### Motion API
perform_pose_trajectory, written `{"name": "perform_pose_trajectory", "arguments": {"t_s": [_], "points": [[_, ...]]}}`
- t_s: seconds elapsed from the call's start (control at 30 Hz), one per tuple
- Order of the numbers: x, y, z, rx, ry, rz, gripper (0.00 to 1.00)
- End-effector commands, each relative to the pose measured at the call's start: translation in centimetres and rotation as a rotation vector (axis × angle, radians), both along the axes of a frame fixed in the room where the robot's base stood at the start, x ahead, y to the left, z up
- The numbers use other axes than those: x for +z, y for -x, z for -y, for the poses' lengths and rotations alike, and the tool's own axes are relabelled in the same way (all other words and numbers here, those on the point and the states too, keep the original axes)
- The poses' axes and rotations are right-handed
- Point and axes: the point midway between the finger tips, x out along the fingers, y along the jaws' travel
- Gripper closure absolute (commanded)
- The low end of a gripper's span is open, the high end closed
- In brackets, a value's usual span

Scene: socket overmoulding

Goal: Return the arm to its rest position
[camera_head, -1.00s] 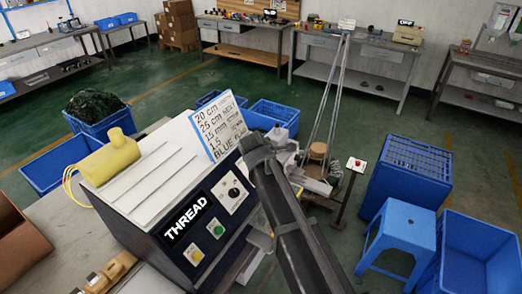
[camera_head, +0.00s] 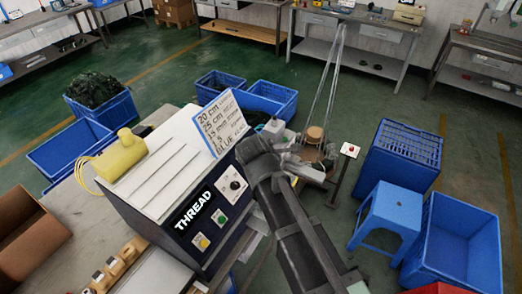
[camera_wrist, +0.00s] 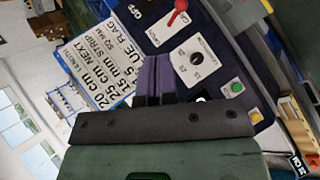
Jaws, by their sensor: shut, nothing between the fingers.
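My arm reaches up from the bottom of the head view, with my gripper (camera_head: 252,145) at its far end, beside the right side of the THREAD machine (camera_head: 186,222). In the wrist view the two dark fingers of my gripper (camera_wrist: 152,62) are together, with nothing seen between them. Behind them are the machine's control panel (camera_wrist: 205,65), with a dial, a red lever and green and yellow buttons, and the handwritten sign (camera_wrist: 95,65). The head view cannot show whether the fingertips touch the machine.
A yellow object (camera_head: 122,157) lies on the machine. A blue stool (camera_head: 388,215), a blue crate (camera_head: 455,240) and a stack of blue crates (camera_head: 400,155) stand at the right. A cardboard box (camera_head: 28,235) is at the left. Green floor is open towards the back.

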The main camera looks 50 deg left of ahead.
Motion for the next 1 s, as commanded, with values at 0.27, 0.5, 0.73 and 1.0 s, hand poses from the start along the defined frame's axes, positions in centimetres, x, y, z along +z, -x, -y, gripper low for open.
{"name": "perform_pose_trajectory", "arguments": {"t_s": [0.27,0.5,0.73,1.0], "points": [[-0.1,0.0,0.0,0.000,0.000,0.000,1.00],[-1.2,1.1,2.1,-0.294,-0.091,-0.197,1.00],[-7.4,-3.3,17.4,-1.130,-0.223,-0.556,1.00],[-15.0,-8.3,41.1,-2.060,-0.402,-0.754,1.00]]}}
